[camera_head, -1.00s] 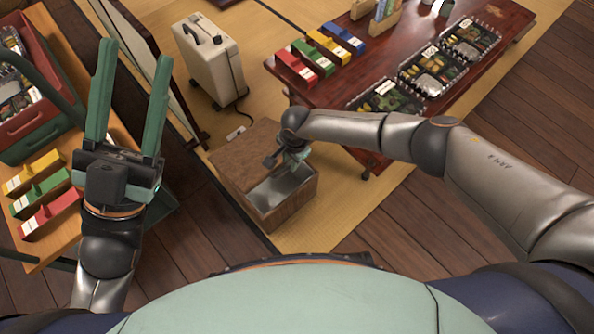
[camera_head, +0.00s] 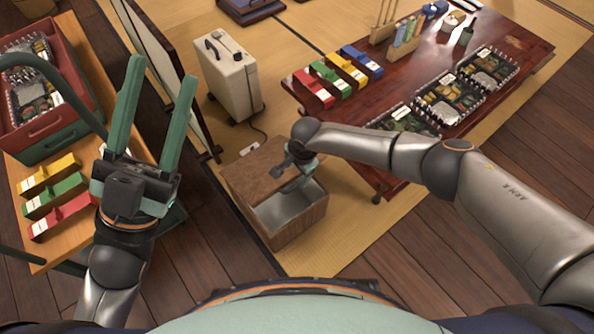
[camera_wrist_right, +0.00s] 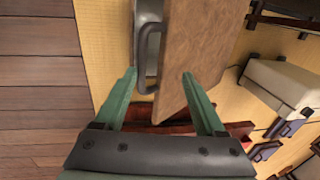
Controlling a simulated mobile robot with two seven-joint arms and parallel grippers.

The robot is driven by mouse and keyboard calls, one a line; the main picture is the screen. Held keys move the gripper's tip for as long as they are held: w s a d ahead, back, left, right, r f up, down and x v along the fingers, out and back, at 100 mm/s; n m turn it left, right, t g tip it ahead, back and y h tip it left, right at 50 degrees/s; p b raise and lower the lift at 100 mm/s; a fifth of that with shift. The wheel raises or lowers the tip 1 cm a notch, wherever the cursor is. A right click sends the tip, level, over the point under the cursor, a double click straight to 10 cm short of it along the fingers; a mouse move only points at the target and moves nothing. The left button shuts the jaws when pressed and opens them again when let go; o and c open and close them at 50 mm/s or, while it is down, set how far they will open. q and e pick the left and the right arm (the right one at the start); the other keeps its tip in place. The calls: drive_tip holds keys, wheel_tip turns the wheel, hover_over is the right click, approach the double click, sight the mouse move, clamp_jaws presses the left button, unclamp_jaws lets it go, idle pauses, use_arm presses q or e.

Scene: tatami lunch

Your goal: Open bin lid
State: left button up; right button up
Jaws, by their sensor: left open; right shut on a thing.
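The wooden bin (camera_head: 290,239) stands on the tatami in the middle of the head view. Its brown lid (camera_head: 262,172) covers the back part, and a grey metal interior (camera_head: 288,208) shows at the front. My right gripper (camera_head: 298,178) is at the bin, partly hidden by its own wrist. My left gripper (camera_head: 155,85) is open and empty, raised at the left, away from the bin.
A low red-brown table (camera_head: 480,120) with bento trays and coloured boxes is right of the bin, under my right arm. A cream suitcase (camera_head: 228,80) stands behind the bin. A wooden side table (camera_head: 85,120) with a red crate (camera_head: 60,118) is at the left.

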drive_tip(key=shift+w+a+r, duration=0.15)
drive_tip(key=shift+w, duration=0.1)
use_arm(q)
drive_tip(key=w+a+f+n+g+y+p, duration=0.1)
drive_tip(key=w+f+n+g+y+p, duration=0.1)
drive_tip(key=w+f+n+y+p, duration=0.3)
drive_tip(key=shift+w+a+f+n+y, duration=0.25)
drive_tip(key=shift+w+f+n+y, duration=0.55)
drive_tip(key=shift+f+y, duration=1.25)
use_arm(e)
wheel_tip(320, 180, up, 12)
drive_tip(key=s+d, duration=0.1)
drive_tip(key=s, duration=0.1)
drive_tip(key=shift+s+d, duration=0.15)
drive_tip(key=shift+d, duration=0.1)
use_arm(q)
drive_tip(key=shift+w+f+h, duration=0.1)
drive_tip(key=shift+f+h, duration=0.1)
drive_tip(key=shift+h, duration=0.05)
